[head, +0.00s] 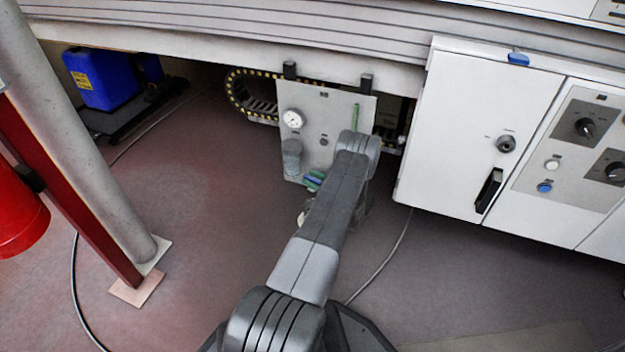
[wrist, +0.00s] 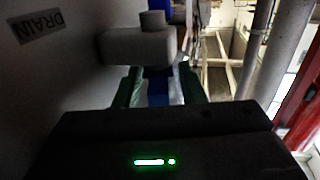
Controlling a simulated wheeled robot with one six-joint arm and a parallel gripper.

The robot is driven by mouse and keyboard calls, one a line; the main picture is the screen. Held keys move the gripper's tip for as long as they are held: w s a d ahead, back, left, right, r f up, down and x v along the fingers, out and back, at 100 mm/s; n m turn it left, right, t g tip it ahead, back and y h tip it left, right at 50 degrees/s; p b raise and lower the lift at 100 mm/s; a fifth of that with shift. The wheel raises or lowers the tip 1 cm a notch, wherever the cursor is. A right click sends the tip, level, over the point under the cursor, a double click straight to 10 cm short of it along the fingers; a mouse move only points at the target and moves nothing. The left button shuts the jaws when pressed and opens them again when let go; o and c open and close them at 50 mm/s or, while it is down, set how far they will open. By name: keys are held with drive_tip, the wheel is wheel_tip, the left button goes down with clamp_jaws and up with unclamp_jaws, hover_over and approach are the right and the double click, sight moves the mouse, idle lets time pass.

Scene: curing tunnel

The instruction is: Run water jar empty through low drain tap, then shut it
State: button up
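The grey panel (head: 325,108) hangs under the machine. A dull grey jar (head: 291,160) is at its lower left, below a round gauge (head: 293,118); its water level cannot be made out. The drain tap's body (wrist: 140,46) shows grey in the wrist view, beside a DRAIN label (wrist: 38,25). A blue lever (wrist: 157,88) stands below the tap body, between the green-faced fingers of my gripper (wrist: 157,95). Whether the fingers touch it cannot be told. In the head view my arm hides part of the panel, and the gripper (head: 313,181) shows at the panel's lower edge.
A white cabinet (head: 475,130) with knobs and a black handle stands to the right. A blue canister (head: 103,78) stands at the back left. A grey post (head: 85,140) and a red extinguisher (head: 18,220) are at the left. Cables cross the otherwise open floor.

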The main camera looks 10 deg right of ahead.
drive_tip(key=p+v, duration=0.3)
drive_tip(key=v, duration=1)
drive_tip(key=shift+s+d, duration=0.3)
drive_tip(key=shift+c, duration=0.5)
